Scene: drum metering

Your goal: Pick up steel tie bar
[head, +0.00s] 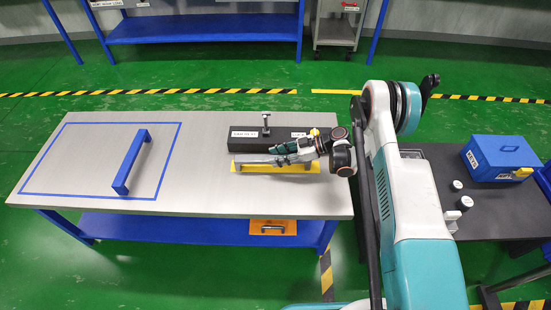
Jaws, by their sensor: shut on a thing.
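The steel tie bar (253,159) is a slim grey bar over the yellow pad (245,169) near the right end of the bench. My gripper (283,156) comes in from the right and is shut on the bar. The gripper and wrist hide the bar's right part. I cannot tell whether the bar touches the pad or is slightly above it.
A black block (242,138) with a clamp screw stands just behind the bar. A blue handle-shaped bar (130,162) lies within a blue taped outline on the left. An orange tray (263,236) sits on the lower shelf. A blue box (500,158) stands on the dark right table.

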